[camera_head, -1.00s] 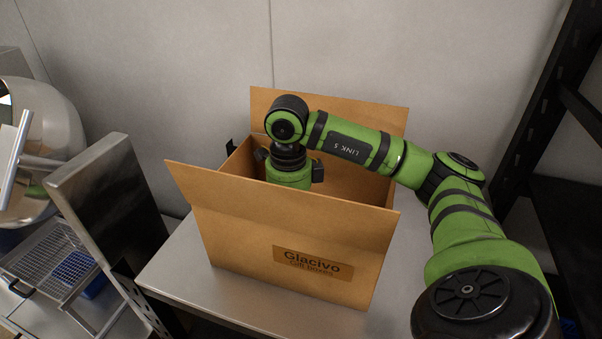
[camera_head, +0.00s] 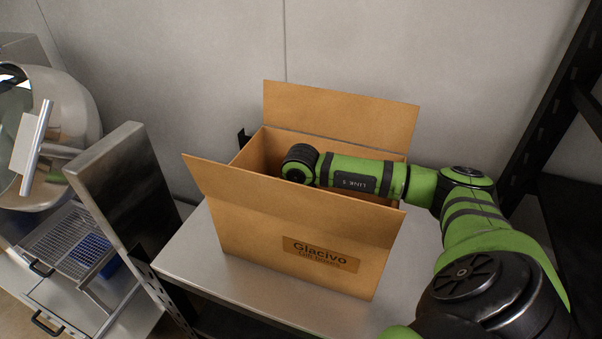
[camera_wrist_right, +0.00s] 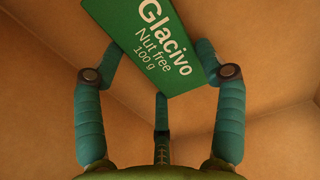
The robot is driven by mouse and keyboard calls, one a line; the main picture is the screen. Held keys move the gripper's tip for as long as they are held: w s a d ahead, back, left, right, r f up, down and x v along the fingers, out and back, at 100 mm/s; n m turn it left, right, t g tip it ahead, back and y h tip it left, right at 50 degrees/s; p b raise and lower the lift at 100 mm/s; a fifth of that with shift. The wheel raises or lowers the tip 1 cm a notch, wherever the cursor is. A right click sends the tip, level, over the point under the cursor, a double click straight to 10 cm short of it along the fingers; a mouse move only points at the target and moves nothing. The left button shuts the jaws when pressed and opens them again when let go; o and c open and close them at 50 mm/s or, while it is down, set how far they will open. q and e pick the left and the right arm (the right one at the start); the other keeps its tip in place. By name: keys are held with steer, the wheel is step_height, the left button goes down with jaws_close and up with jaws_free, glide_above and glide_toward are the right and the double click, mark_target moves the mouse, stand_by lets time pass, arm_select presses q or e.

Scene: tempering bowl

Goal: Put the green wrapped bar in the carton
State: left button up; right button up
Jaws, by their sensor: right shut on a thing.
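The carton (camera_head: 295,240) is an open brown box labelled "Glacivo Gift boxes" on the metal table in the head view. My right arm reaches down into it, and the gripper itself is hidden behind the front wall there. In the right wrist view my right gripper (camera_wrist_right: 160,80) is shut on the green wrapped bar (camera_wrist_right: 150,38), which reads "Glacivo Nut free 100 g". The bar is held tilted between the fingers, with brown carton walls (camera_wrist_right: 270,150) around it. My left gripper is in neither view.
The carton's flaps stand up and out, the back flap (camera_head: 340,112) against the wall side. A metal table (camera_head: 200,262) has bare room left of the carton. A steel panel (camera_head: 115,185) and a machine with a round bowl (camera_head: 70,115) stand at the left. A black rack (camera_head: 545,120) is at the right.

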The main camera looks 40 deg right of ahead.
steer(key=shift+f, duration=0.15)
steer(key=o, duration=1.2)
steer(key=shift+r, duration=0.3)
step_height(320, 180, up, 12)
steer(key=b, duration=0.3)
steer(key=shift+w, duration=0.1)
